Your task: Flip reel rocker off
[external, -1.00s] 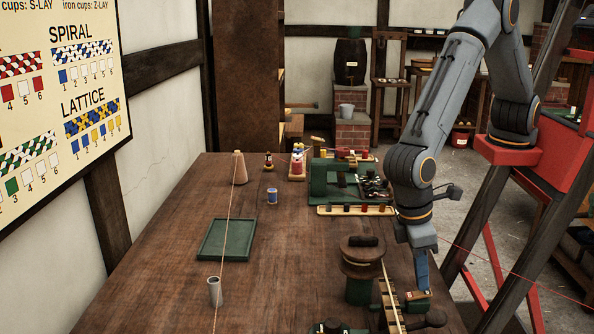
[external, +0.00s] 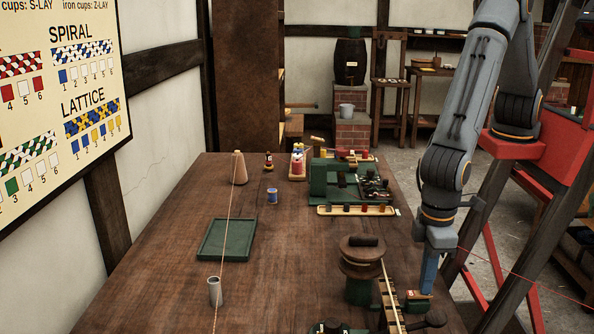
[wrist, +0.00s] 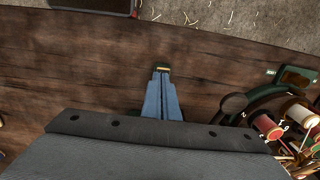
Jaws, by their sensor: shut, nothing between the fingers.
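The reel rocker (external: 415,295) is a small red-brown switch on a little brass-edged block at the right edge of the bench in the external view. Its on or off position is too small to tell. My gripper (external: 428,288) is shut and empty, pointing down with its blue fingers right at the block's right side. Whether they touch cannot be told. In the wrist view my gripper (wrist: 162,72) is shut, its tips over a small dark and yellowish piece that they mostly hide. The wooden reel (external: 361,262) stands on a green post to the left.
A slatted strip (external: 390,305) runs beside the reel, with a dark knob (external: 436,318) close to the block. A green machine (external: 330,180) stands farther back. A green tray (external: 226,240) and a grey cup (external: 215,291) are at left. The middle of the bench is clear.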

